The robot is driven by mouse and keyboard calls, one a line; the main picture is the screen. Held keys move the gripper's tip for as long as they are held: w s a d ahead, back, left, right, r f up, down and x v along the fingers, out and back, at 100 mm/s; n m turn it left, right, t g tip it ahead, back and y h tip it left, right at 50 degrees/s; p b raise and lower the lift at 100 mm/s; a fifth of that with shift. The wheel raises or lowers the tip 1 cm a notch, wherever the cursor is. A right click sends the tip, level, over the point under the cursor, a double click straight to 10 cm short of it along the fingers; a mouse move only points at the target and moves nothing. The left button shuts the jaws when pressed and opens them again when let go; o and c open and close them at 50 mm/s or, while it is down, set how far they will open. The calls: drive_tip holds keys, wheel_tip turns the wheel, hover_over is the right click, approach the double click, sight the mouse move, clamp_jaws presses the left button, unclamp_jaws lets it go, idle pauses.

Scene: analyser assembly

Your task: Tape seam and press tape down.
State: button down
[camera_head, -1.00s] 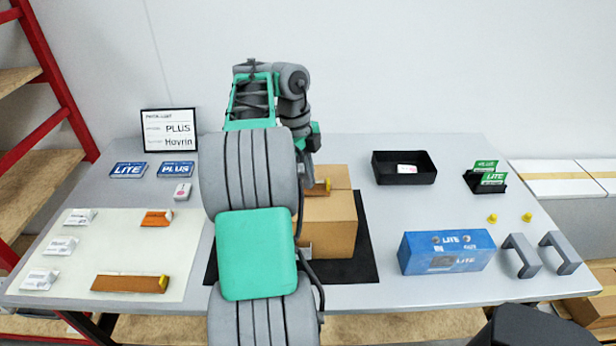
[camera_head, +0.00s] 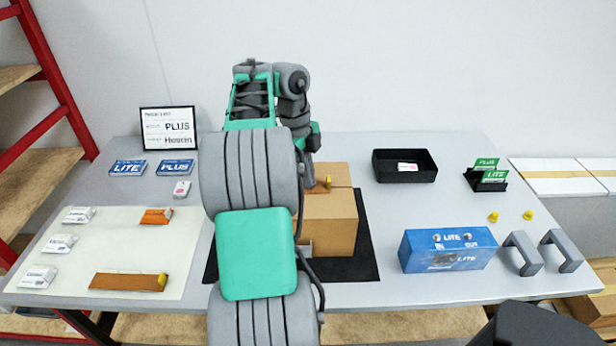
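The brown cardboard box (camera_head: 330,228) stands closed on a black mat (camera_head: 365,262) at the middle of the table. A brown tape strip (camera_head: 318,187) with a yellow tab (camera_head: 328,182) shows at the box's top seam; its left part is hidden behind my arm. My gripper (camera_head: 308,176) is over the top of the box, close to the strip. My arm hides the fingers, so I cannot tell whether they are shut, or whether they touch the strip. A second brown strip with a yellow end (camera_head: 128,282) lies on the pale mat at left.
The pale mat (camera_head: 110,248) also holds white packets (camera_head: 60,243) and an orange packet (camera_head: 156,216). Right of the box are a black tray (camera_head: 404,178), a blue LITE analyser (camera_head: 448,264), grey handles (camera_head: 522,254) and yellow knobs (camera_head: 493,217). A sign (camera_head: 169,129) stands at back left.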

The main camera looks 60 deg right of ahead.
drive_tip(key=shift+r+p, duration=3.05)
drive_tip(key=shift+r, duration=0.05)
drive_tip(key=shift+f, duration=0.1)
